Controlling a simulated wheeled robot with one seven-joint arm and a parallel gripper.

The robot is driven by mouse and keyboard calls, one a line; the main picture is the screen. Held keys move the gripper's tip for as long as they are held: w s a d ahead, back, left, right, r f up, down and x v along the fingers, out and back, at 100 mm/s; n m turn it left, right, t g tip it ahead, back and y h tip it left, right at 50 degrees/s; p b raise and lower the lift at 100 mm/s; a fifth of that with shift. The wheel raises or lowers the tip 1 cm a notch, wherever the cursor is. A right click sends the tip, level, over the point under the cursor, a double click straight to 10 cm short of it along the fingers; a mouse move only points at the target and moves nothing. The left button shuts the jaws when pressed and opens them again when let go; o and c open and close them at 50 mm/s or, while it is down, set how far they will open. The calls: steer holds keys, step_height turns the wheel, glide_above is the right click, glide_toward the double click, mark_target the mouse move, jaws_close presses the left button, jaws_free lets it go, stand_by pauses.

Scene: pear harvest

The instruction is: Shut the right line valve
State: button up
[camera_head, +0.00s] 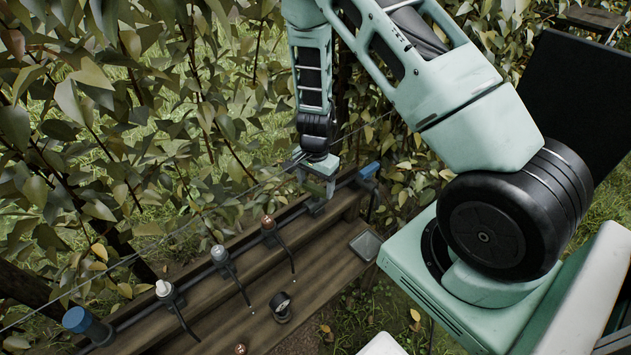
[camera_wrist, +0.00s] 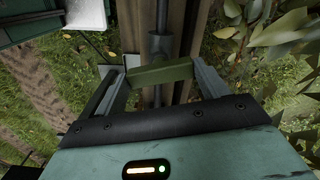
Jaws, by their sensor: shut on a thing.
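A dark pipe runs along a wooden beam in the head view, with several valves on it. My gripper (camera_head: 318,182) reaches down onto the rightmost valve, near the pipe's blue right end, and hides most of it there. In the wrist view an olive-green valve handle (camera_wrist: 160,75) lies crosswise over the grey pipe, slightly tilted. My gripper's two fingers are at its two ends, shut on it. To the left in the head view are a valve with a brown-orange top (camera_head: 268,224), one with a grey-white top (camera_head: 219,254) and one with a white top (camera_head: 163,288).
Blue end caps (camera_head: 76,320) mark the pipe's ends. A black ring-shaped object (camera_head: 282,306) and a small grey tray (camera_head: 366,244) are on the wooden ledge. Thin dark tubes hang from the valves. Leafy branches (camera_head: 90,110) and a wire crowd behind the pipe.

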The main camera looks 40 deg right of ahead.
mark_target(315, 186)
steer(key=shift+m+p, duration=0.35)
steer(key=shift+m, duration=1.25)
steer(key=o, duration=1)
step_height(315, 186, up, 18)
steer(key=shift+f+p, duration=0.25)
steer(key=shift+p, duration=0.15)
